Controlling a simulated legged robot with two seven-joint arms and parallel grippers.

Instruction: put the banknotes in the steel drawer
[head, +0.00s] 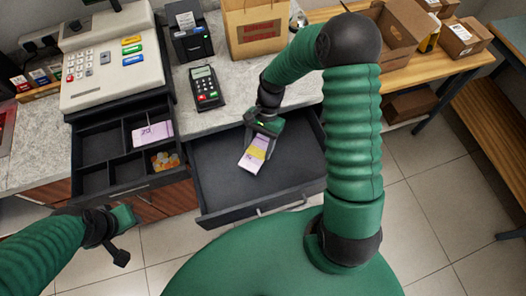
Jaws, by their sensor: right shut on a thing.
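The bundle of banknotes (254,158), lilac with a yellow band, is held at its upper end by my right gripper (263,136). It slants down over the inside of the open steel drawer (215,182), which is dark grey and pulled out below the counter. I cannot tell whether the notes touch the drawer floor. The rest of the drawer looks empty, with its right part hidden behind my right arm. My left gripper (122,235) is at the lower left, away from the drawers, holding nothing visible; its finger gap is unclear.
The cash register (110,55) has its divided till (95,147) open, with lilac notes (153,133) and coins (166,161) inside. A card terminal (207,88), receipt printer (190,38) and paper bag (256,30) stand on the counter. Cardboard boxes (385,55) fill the bench at right.

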